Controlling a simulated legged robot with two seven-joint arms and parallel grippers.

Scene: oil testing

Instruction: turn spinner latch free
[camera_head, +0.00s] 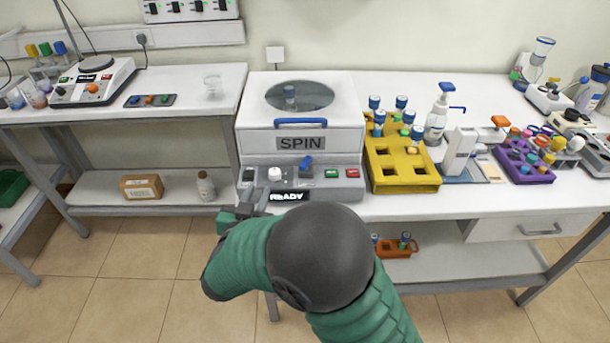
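The spinner (335,136) is a white box with a round window in its lid, a blue handle (301,122) and a SPIN label. The lid looks closed, and a blue-capped tube shows through the window. Its grey front panel has a white knob (274,174), a small blue lever that looks like the latch (305,162), green and red buttons and a READY display (290,196). My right gripper (254,199) is at the panel's lower left, below the white knob and left of the blue lever. Its fingers are small and partly hidden, so their opening is unclear. My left gripper is out of view.
A yellow rack (400,178) with blue-capped tubes stands right of the spinner. Beyond it are a pump bottle (437,116) and a purple rack (523,161). A hot plate (92,83) stands on the left table. My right arm covers the floor in front of the spinner.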

